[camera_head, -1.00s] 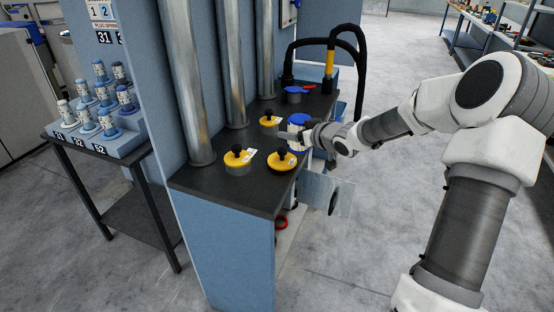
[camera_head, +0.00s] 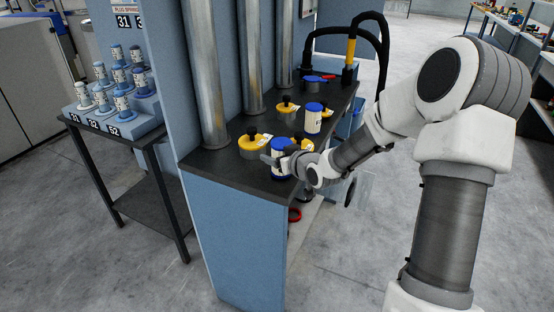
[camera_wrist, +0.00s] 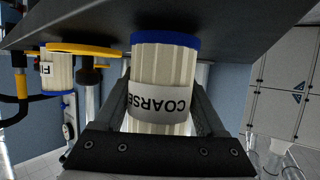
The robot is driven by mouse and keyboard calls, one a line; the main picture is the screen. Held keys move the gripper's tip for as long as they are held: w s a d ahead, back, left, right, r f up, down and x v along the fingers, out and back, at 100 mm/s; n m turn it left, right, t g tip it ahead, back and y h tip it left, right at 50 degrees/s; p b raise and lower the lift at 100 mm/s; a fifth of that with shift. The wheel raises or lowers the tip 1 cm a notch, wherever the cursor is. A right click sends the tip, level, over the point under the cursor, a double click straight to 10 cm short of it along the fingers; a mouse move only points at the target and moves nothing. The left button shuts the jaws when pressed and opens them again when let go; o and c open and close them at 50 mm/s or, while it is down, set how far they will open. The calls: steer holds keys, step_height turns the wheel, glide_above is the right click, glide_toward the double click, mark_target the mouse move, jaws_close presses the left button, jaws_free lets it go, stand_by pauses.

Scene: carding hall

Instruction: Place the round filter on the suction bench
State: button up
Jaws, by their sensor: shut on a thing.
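My gripper (camera_head: 277,159) is shut on a round white pleated filter with blue ends (camera_head: 282,172). The wrist view shows this filter (camera_wrist: 160,60) between the jaws (camera_wrist: 161,120), its COARSE label upside down. It is over the near end of the dark-topped suction bench (camera_head: 219,166), and its blue end is at the dark surface in the wrist view. I cannot tell whether it touches. A second white filter with blue ends (camera_head: 313,121) stands farther back on the bench; its label, starting "FI", shows in the wrist view (camera_wrist: 57,73).
Metal pipes (camera_head: 207,80) line the left side. A blue rack (camera_head: 128,122) holds several small cylinders.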

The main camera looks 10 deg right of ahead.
steer(key=shift+f, duration=0.2)
steer(key=shift+f, duration=0.1)
steer(key=o, duration=1.4)
steer(key=shift+s+d+r, duration=0.1)
steer(key=shift+s+r, duration=0.05)
steer(key=shift+r, duration=0.1)
steer(key=p+v, duration=0.2)
steer(key=v, duration=0.9)
steer(key=shift+s+p, duration=0.3)
steer(key=shift+s, duration=0.1)
